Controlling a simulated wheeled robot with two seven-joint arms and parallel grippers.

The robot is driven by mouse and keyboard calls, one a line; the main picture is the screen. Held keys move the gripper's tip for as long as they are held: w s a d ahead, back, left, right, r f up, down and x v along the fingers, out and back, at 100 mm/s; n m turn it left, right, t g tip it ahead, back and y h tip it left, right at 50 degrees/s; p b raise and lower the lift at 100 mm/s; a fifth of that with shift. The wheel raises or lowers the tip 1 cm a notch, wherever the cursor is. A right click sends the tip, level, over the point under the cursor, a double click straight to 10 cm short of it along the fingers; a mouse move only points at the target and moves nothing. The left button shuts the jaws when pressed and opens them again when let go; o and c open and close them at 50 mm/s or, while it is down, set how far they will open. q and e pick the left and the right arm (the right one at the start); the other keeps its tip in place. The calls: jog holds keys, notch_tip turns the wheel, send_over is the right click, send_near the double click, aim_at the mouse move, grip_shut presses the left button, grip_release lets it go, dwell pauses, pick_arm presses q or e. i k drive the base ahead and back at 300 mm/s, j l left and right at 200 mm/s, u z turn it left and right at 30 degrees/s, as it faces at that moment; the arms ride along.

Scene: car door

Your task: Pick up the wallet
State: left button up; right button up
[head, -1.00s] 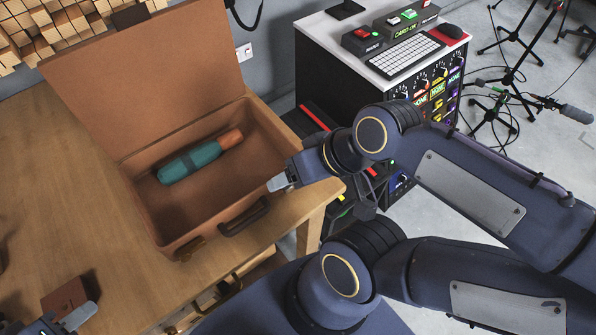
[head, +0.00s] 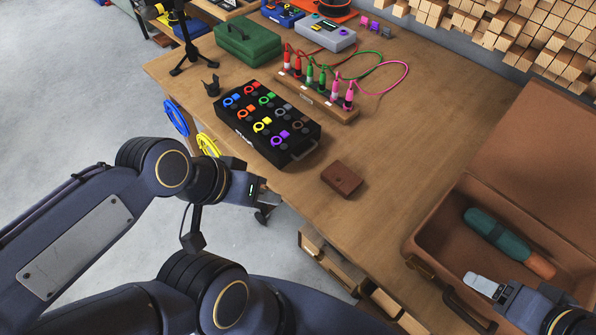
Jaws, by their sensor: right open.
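The brown wallet (head: 342,178) lies flat on the wooden table, in the middle of the head view. My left gripper (head: 254,192) is to the left of the wallet, near the table's front edge and apart from it. Its fingers are not clearly visible, so I cannot tell whether it is open. My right gripper (head: 482,285) is open at the lower right, above the front part of the open brown case, with no object seen in it. It is well to the right of the wallet.
The open case (head: 425,240) holds a teal and orange bottle-like object (head: 505,240). A black box with coloured knobs (head: 262,125) stands left of the wallet. Behind are a cable board (head: 325,98) and a green toolbox (head: 248,42). Bare table surrounds the wallet.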

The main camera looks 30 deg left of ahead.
aim_at(344, 181)
jog(key=j+u, duration=0.15)
jog(key=u, duration=0.2)
jog(key=i+j+z, duration=0.2)
jog(key=j, duration=0.4)
jog(key=i+j+z, duration=0.15)
jog(key=j, duration=0.45)
jog(key=j+z, duration=0.2)
jog(key=j, duration=0.45)
